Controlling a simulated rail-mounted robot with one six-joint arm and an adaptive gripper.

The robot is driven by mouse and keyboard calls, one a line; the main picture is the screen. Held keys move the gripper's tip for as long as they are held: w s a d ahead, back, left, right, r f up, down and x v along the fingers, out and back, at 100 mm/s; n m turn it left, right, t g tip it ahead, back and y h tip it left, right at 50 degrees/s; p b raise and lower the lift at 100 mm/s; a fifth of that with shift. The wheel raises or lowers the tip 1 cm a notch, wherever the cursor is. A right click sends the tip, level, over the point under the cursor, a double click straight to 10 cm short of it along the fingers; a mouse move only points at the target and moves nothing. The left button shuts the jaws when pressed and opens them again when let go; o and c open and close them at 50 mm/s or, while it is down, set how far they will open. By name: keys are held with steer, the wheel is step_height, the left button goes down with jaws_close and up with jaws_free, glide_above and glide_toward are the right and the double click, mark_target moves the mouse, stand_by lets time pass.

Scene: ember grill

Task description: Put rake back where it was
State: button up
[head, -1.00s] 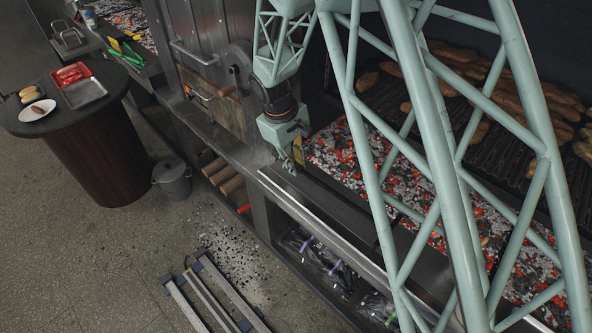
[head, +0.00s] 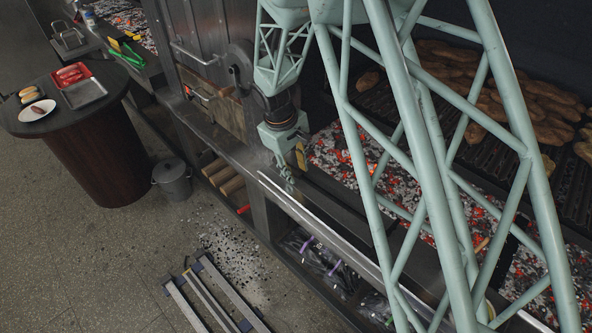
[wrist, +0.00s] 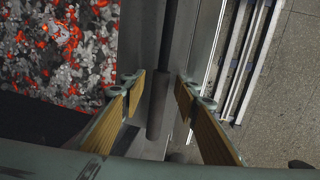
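In the wrist view a dark rod with a thicker rounded end, which looks like the rake's handle (wrist: 158,105), lies along the metal ledge beside the coals. My gripper (wrist: 160,88) is open, its two yellow-padded fingers on either side of that end, with a visible gap on both sides. The rake's head is out of the wrist view. In the head view my gripper (head: 289,182) is low over the front ledge of the grill; I cannot clearly make out the rake there.
Glowing coals (head: 335,155) lie just behind the ledge, with grates of browned food (head: 535,105) beyond. A low barred stand (head: 215,295) is on the floor in front. A round table (head: 100,130) with trays and a bucket (head: 173,180) stand to the left.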

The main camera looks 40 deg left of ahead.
steer(key=shift+r, duration=0.2)
steer(key=v, duration=1.1)
steer(key=shift+r+p, duration=0.3)
steer(key=shift+p, duration=0.15)
stand_by(0.5)
